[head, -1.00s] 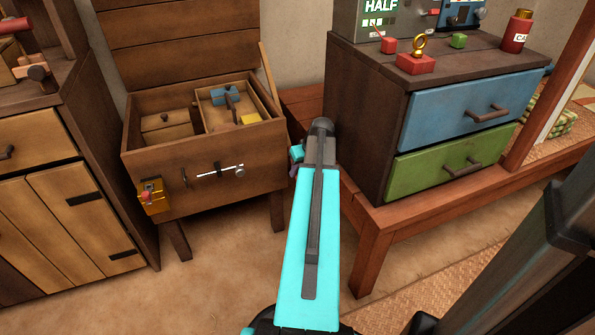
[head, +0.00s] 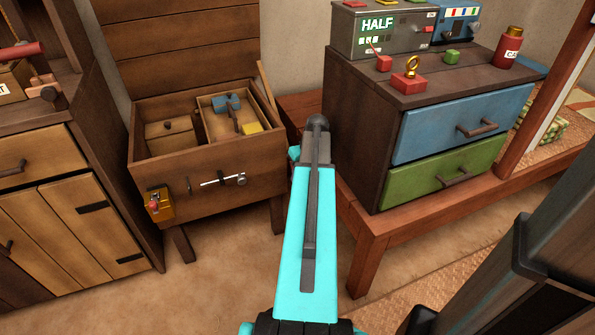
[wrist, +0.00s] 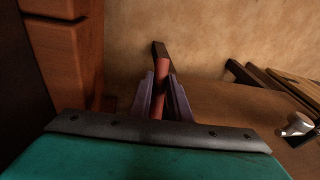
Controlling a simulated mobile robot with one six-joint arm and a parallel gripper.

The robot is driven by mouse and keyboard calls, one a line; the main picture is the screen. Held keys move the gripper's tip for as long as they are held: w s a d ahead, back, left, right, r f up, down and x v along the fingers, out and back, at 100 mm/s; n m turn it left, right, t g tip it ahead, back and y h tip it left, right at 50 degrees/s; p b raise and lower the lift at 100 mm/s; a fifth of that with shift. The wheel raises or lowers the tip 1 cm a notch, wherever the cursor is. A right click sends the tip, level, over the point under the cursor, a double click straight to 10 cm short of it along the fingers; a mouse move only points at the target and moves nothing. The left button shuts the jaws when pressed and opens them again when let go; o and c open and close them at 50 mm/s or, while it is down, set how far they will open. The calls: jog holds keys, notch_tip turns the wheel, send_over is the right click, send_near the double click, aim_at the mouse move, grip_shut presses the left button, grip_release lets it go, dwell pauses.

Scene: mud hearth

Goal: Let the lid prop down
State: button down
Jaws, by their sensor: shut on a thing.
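The wooden chest (head: 215,180) stands left of my arm with its lid (head: 180,45) raised. A thin pale wooden prop (head: 267,88) leans at the right side, between lid and chest rim. In the wrist view, my gripper (wrist: 162,92) is shut on a red bar (wrist: 161,72) with a dark wooden end (wrist: 160,48). It is beside the chest's right side. I cannot tell how this bar joins the prop. In the head view, my arm hides the fingers and the bar.
The chest front has a sliding bolt (head: 222,180) and a yellow latch box (head: 159,203). A low red-brown bench (head: 362,240) with a drawer unit (head: 365,135) stands close on the right. A cabinet (head: 75,230) stands left. Floor in front of the chest is clear.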

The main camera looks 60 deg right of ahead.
jog(key=shift+s+a+r+g+y+p, duration=0.1)
jog(key=shift+r+g+y+p, duration=0.35)
jog(key=shift+p, duration=0.75)
jog(key=shift+s+a+r+g+y+p, duration=0.15)
jog(key=shift+r+g+p, duration=0.15)
jog(key=shift+r+p, duration=0.7)
jog(key=shift+s+a+r+g+y+p, duration=0.15)
jog(key=shift+r+g+p, duration=0.25)
jog(key=shift+p, duration=0.95)
notch_tip(320, 180, up, 3)
jog(key=g+y+p, duration=0.1)
jog(key=g+p, duration=0.1)
jog(key=p, duration=0.4)
jog(key=shift+a+y, duration=0.1)
jog(key=shift+y, duration=0.25)
jog(key=shift+s, duration=0.1)
jog(key=c, duration=1.6)
grip_release()
jog(key=shift+c, duration=0.2)
jog(key=shift+r, duration=0.1)
jog(key=p+v, duration=0.1)
jog(key=v, duration=1)
jog(key=shift+d+r, duration=0.2)
jog(key=shift+r, duration=0.15)
